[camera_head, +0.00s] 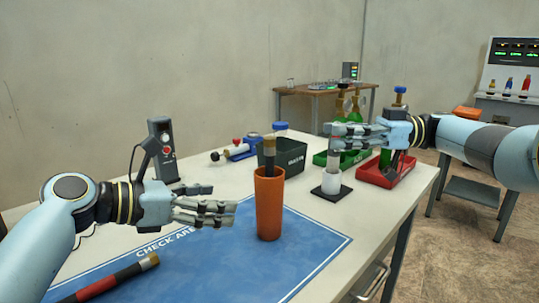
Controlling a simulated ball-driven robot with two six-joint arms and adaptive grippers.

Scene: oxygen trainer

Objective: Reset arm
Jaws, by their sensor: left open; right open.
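My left gripper (218,206) is open and empty above the blue check area mat (310,244), just left of an orange cup (269,212). My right gripper (338,136) is open at the back right of the table, above a white cylinder (331,183) on a black square base. A grey shaft shows between the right fingers and the white cylinder. I cannot tell whether the fingers touch it. A dark rod with a tan end stands in the orange cup.
A red and black rod (110,280) lies on the mat's front left. A grey device (163,150) stands behind my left gripper. A dark bin (291,160), a green tray (327,158) and a red tray (379,174) with bottles line the back. The mat's right part is clear.

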